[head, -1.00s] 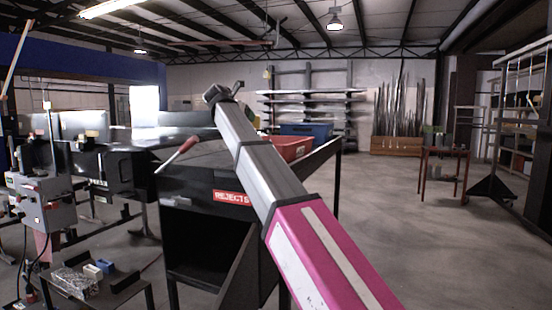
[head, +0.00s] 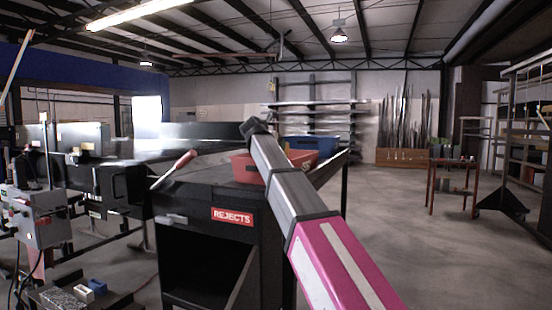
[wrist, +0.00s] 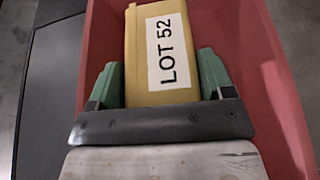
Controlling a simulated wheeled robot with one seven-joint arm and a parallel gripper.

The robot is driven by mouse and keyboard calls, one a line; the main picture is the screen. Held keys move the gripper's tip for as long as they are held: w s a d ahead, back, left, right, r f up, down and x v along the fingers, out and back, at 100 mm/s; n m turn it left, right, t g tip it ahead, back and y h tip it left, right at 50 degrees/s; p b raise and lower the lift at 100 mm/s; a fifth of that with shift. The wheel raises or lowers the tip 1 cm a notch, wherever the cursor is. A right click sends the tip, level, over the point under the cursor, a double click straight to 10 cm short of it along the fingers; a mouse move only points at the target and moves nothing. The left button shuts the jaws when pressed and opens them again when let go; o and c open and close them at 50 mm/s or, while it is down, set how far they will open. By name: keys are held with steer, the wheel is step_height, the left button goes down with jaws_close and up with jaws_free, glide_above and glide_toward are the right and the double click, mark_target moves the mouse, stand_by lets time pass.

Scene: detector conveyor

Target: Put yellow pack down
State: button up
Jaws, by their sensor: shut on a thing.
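The yellow pack (wrist: 142,60), labelled LOT 52, is between the green fingers of my gripper (wrist: 161,74) in the wrist view. My gripper is shut on it. The pack is over or inside a red bin (wrist: 278,110), whose walls show on both sides of it. I cannot tell whether the pack touches the bin floor. In the head view the red bin (head: 246,170) sits on the black REJECTS stand (head: 185,190), partly behind my arm. My gripper and the pack are hidden there.
A blue bin (head: 316,144) stands behind the red one. A red-handled lever (head: 178,166) sticks up left of the bin. Conveyor machinery (head: 110,185) fills the left. A reddish-brown table (head: 452,180) stands at the right, with open floor (head: 400,225) before it.

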steer(key=shift+w+d+f, duration=0.1)
steer(key=shift+d+f, duration=0.25)
steer(key=shift+d, duration=0.2)
steer(key=shift+f, duration=2)
steer(key=shift+f, duration=0.6)
steer(key=o, duration=1.2)
steer(key=shift+r, duration=0.2)
steer(key=r+v, duration=0.1)
steer(key=v, duration=1.1)
